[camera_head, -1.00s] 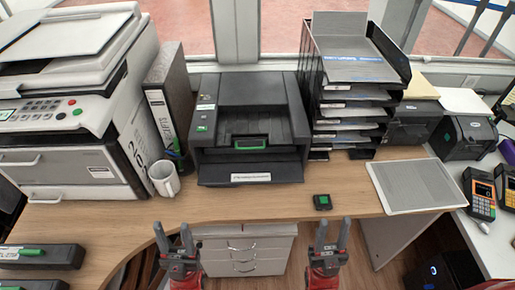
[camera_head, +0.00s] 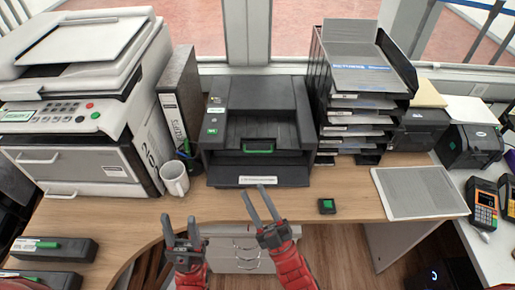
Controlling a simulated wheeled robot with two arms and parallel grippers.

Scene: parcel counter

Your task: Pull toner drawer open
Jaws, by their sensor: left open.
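The black printer (camera_head: 257,115) stands in the middle of the wooden desk. Its front flap (camera_head: 225,177) is folded down and carries a white label. A green handle (camera_head: 257,147) shows in the recess behind the flap; the toner drawer appears to be in. My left gripper (camera_head: 179,217) is open and empty near the desk's front edge, below the white mug in the picture. My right gripper (camera_head: 255,189) is open and empty, tilted to the left. Its fingertips overlap the flap's lower edge in the picture; I cannot tell whether they touch.
A white mug (camera_head: 174,179) and a binder (camera_head: 180,100) stand left of the printer, beside a large copier (camera_head: 80,110). Black cartridges with green grips (camera_head: 47,252) lie at lower left. A paper-tray stack (camera_head: 365,90), a small green-topped box (camera_head: 327,206) and a grey sheet (camera_head: 420,192) are at right.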

